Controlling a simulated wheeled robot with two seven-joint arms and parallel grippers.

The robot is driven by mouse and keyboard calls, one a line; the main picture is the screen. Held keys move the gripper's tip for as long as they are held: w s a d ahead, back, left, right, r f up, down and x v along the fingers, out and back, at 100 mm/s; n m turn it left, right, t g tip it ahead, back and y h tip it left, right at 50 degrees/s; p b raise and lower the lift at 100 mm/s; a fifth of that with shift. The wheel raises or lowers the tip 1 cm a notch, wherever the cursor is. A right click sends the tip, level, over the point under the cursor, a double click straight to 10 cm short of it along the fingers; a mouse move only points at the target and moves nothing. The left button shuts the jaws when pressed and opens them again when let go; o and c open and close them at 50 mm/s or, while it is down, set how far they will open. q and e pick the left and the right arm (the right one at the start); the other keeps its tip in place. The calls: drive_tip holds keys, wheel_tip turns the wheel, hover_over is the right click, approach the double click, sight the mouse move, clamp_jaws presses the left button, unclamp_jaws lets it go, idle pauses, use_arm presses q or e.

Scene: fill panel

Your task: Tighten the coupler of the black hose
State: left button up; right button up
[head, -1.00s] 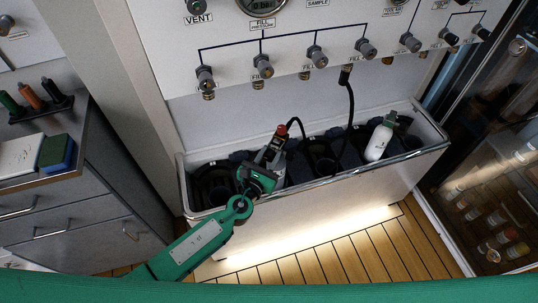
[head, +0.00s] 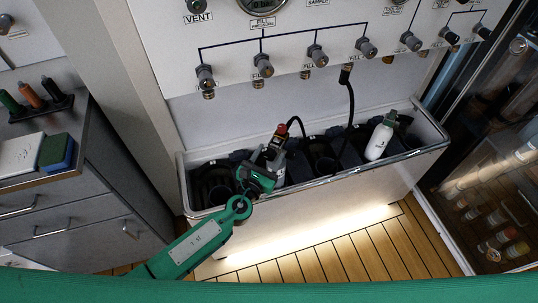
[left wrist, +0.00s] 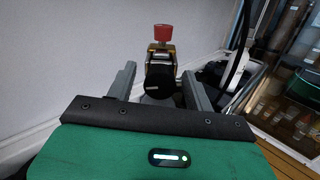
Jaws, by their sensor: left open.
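The black hose (head: 351,105) hangs from a panel outlet into the trough and loops to a valve with a red knob (head: 282,130). In the left wrist view this valve has a brass body (left wrist: 161,52) under the red knob (left wrist: 163,33). A round black coupler (left wrist: 158,77) faces me on its front. My left gripper (left wrist: 158,72) is open, with one finger on each side of the coupler and visible gaps. In the head view my left gripper (head: 268,162) is at the valve, partly hiding it. My right gripper is not in view.
The trough (head: 310,187) has a metal front rim and several dark round slots. A white bottle (head: 379,140) stands at its right. The fill panel (head: 290,60) with its knobs is above. A drawer cabinet (head: 75,215) stands left, a glass cabinet (head: 490,180) right.

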use_arm(q)
drive_tip(key=v, duration=0.4)
drive_tip(key=shift+s+a+f, duration=0.15)
drive_tip(key=shift+s+a, duration=0.05)
drive_tip(key=shift+s, duration=0.1)
drive_tip(key=b, duration=0.2)
approach(268, 157)
drive_tip(key=v, duration=0.3)
drive_tip(key=shift+s+a, duration=0.1)
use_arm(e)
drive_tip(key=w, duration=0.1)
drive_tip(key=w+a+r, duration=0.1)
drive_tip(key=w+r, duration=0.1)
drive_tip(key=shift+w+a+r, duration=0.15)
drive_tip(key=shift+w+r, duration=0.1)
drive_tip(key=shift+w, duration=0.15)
